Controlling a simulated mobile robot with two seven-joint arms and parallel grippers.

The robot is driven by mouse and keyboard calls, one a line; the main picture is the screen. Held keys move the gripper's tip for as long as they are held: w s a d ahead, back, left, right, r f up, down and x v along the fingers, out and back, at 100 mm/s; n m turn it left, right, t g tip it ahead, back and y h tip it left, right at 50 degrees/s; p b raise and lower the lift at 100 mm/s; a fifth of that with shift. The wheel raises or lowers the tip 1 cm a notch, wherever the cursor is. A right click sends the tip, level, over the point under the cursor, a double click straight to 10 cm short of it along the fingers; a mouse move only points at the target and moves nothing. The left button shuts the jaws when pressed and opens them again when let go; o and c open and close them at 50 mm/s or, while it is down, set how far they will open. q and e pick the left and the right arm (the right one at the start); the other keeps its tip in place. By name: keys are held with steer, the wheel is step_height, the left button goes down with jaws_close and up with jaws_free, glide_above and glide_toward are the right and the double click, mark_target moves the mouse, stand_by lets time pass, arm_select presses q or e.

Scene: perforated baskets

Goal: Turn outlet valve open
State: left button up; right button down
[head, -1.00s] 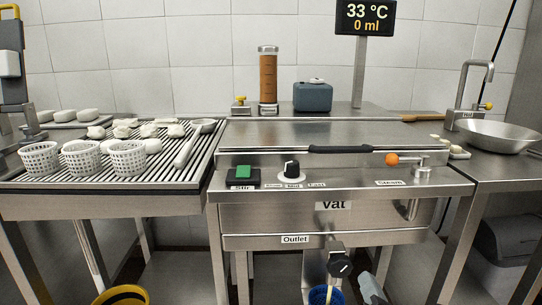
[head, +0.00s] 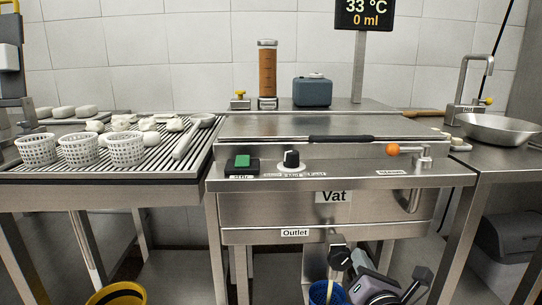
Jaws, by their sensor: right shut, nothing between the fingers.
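The outlet valve is a black knob (head: 339,258) on a metal fitting below the vat's front (head: 262,236), under the "Outlet" label (head: 295,233). A light mark shows on the knob's face. My right gripper (head: 361,262) is low at the bottom of the head view, just right of the knob. It is shut and empty, and it appears apart from the knob, though contact is hard to judge. A blue bucket (head: 318,294) stands below the outlet, with a pale thin strip at its mouth.
The display (head: 364,14) reads 33 °C and 0 ml. A steam lever with an orange ball (head: 393,150) and a green stir switch (head: 242,161) sit on the vat's front. White perforated baskets (head: 127,149) stand on the ribbed drain table at left. A yellow bucket (head: 118,293) is on the floor.

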steer(key=shift+w+d+r, duration=0.15)
steer(key=shift+w, duration=0.1)
steer(key=shift+w, duration=0.15)
steer(key=shift+a+f, duration=0.35)
